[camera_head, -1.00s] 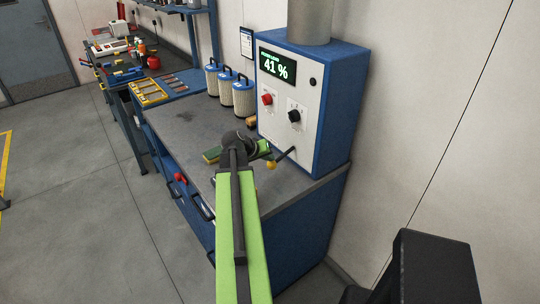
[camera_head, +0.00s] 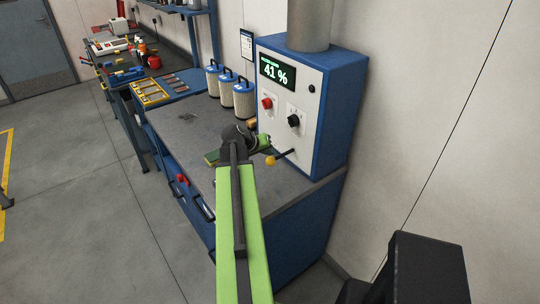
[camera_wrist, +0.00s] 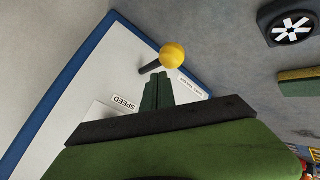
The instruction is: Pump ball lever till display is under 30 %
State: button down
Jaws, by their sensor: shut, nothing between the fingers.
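The blue and white cabinet (camera_head: 278,105) stands on the bench, and its green display (camera_head: 277,73) reads 41 %. The lever with a yellow ball (camera_head: 270,160) juts from the lower front of the cabinet, tilted slightly down towards its ball end. In the wrist view the ball (camera_wrist: 172,55) and its dark rod show just beyond my fingertips. My gripper (camera_head: 264,144) is beside the lever in the head view, partly hidden by my own arm. In the wrist view my gripper's green fingers (camera_wrist: 158,88) are together and empty. They do not hold the ball; whether they touch the rod is unclear.
A red button (camera_head: 267,103) and a black knob (camera_head: 294,120) are on the cabinet front above the lever. Several filter canisters (camera_head: 243,98) stand left of the cabinet. A green and tan block (camera_head: 211,157) lies on the bench near my gripper. The bench top (camera_head: 180,125) further left is mostly clear.

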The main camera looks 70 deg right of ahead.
jog(key=shift+r, duration=0.35)
notch_tip(320, 180, up, 5)
jog(key=p, duration=0.5)
jog(key=shift+f, duration=0.1)
dwell(0.5)
